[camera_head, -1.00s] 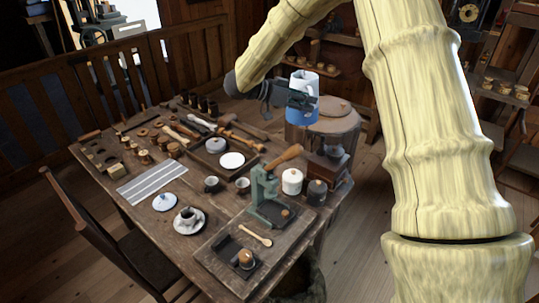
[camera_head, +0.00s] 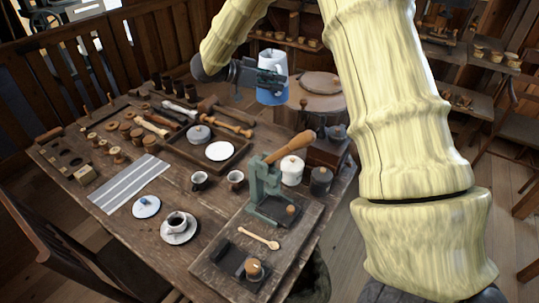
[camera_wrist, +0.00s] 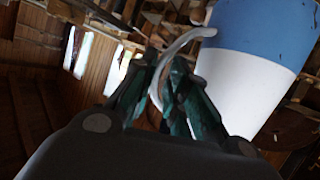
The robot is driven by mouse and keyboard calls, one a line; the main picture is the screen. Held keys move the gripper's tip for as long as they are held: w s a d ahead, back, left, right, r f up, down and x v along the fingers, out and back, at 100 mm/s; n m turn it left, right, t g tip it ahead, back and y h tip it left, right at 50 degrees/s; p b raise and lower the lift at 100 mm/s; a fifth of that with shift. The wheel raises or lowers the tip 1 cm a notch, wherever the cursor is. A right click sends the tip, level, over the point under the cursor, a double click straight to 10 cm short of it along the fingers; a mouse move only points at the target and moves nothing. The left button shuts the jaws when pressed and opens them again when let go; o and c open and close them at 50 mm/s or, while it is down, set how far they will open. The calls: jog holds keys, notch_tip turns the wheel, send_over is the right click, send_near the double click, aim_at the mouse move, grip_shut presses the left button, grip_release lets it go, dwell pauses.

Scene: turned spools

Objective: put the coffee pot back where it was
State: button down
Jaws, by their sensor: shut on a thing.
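The coffee pot (camera_head: 271,64), white above with a blue lower band, is held in the air at the far right end of the table, in front of a round wooden stand. My gripper (camera_head: 245,74) is at its left side. In the wrist view, the pot (camera_wrist: 255,65) fills the upper right, and the green fingers (camera_wrist: 172,92) are shut on its pale curved handle (camera_wrist: 170,62). The pot's underside does not show in the head view.
The wooden table (camera_head: 115,240) is crowded with spools, tools and crockery. A striped cloth (camera_head: 130,184), a blue-and-white lid or dish (camera_head: 146,207) and a cup on a saucer (camera_head: 178,229) lie at the front left. A green press (camera_head: 264,185) and canisters stand at the right.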

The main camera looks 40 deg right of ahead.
notch_tip(320, 180, down, 26)
jog(key=b, duration=0.5)
jog(key=shift+f, duration=0.15)
dwell(0.3)
jog(key=c, duration=1.4)
grip_release()
jog(key=shift+f, duration=0.15)
jog(key=shift+a, duration=0.1)
jog(key=b+v, duration=0.3)
jog(key=v, duration=0.9)
